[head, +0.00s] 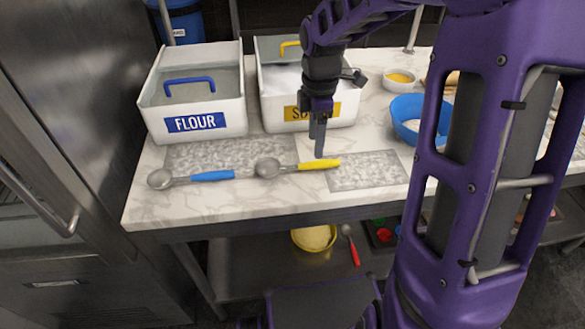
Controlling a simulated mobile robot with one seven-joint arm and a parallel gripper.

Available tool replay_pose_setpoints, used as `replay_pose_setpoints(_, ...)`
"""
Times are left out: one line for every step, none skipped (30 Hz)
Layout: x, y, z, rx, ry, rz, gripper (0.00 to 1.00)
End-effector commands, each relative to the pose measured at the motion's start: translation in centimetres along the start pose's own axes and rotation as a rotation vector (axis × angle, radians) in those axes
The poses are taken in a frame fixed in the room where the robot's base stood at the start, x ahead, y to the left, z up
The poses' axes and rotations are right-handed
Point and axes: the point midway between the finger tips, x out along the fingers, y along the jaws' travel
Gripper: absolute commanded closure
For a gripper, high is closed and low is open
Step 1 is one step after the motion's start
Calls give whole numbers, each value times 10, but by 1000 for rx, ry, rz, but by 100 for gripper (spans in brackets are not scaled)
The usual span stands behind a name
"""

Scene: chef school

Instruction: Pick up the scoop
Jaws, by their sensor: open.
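Two scoops lie on the marble counter in the head view. One scoop has a blue handle (212,175) and a metal bowl at its left end. The other scoop has a yellow handle (318,165) and a metal bowl, also to the left. My gripper (318,150) points down over the yellow handle, near its right end. The gripper is open. From this angle I cannot tell whether its fingers touch the handle or stand apart from it. Neither finger clearly shows separately.
A white FLOUR bin (193,95) and a second white bin with a yellow label (290,118) stand behind the scoops. A blue bowl (408,128) is to the right. A steel fridge (75,100) is at left. A yellow bowl (313,240) sits on the lower shelf.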

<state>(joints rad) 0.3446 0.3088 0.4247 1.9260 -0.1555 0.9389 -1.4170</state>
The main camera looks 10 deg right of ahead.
Motion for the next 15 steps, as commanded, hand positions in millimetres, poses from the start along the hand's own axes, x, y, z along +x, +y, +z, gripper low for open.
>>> replay_pose_setpoints(6, 0, 0, 0, 0, -2, 36)
replay_pose_setpoints(8, 0, 0, 0, 0, -2, 36)
replay_pose_setpoints(10, 0, 0, 1, 0, -2, 36)
replay_pose_setpoints(11, 0, 0, 1, 0, -1, 36)
replay_pose_setpoints(12, -1, 0, 1, 0, -1, 36)
replay_pose_setpoints(15, -1, 1, 1, 0, -1, 36)
replay_pose_setpoints(19, -1, 2, 2, 0, -1, 36)
replay_pose_setpoints(23, -2, 3, 2, 0, -2, 36)
replay_pose_setpoints(29, -3, 5, 2, 1, -3, 36)
replay_pose_setpoints(34, -4, 6, 2, 1, -3, 36)
replay_pose_setpoints(39, -4, 7, 2, 0, -4, 36)
replay_pose_setpoints(45, -5, 9, 1, 0, -3, 36)
replay_pose_setpoints(49, -4, 8, 0, 0, -2, 36)
replay_pose_setpoints(53, -4, 8, 0, 0, -2, 36)
replay_pose_setpoints(57, -4, 8, 0, 0, -2, 36)
